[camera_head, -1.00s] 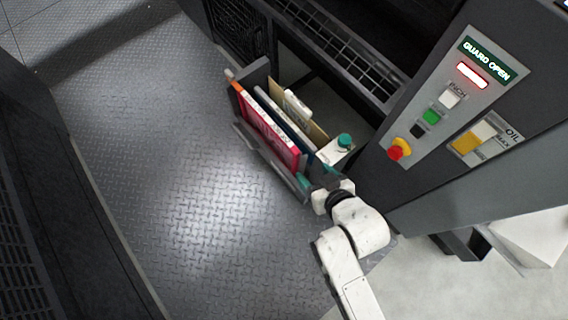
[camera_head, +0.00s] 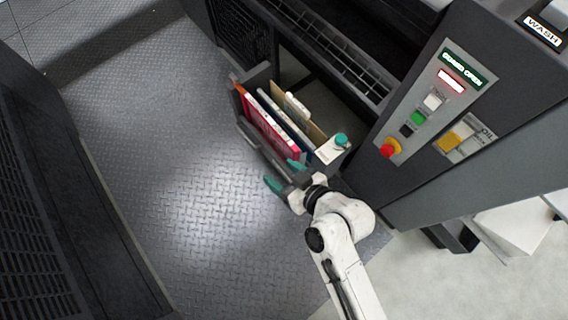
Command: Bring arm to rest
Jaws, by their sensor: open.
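My gripper (camera_head: 284,175) is at the lower middle of the head view, at the near corner of an open drawer. My white arm comes up from the bottom edge. The open drawer (camera_head: 262,146) holds a red book or binder (camera_head: 272,134), other upright folders (camera_head: 284,118) and a white bottle with a teal cap (camera_head: 333,149). The gripper looks close to the drawer's front panel; I cannot tell whether it touches.
A dark machine stands at the right with a control panel (camera_head: 437,100), a lit "GUARD OPEN" sign, and a red knob (camera_head: 388,149). A dark grated structure (camera_head: 25,210) lines the left edge. The tread-plate floor (camera_head: 150,150) between is clear.

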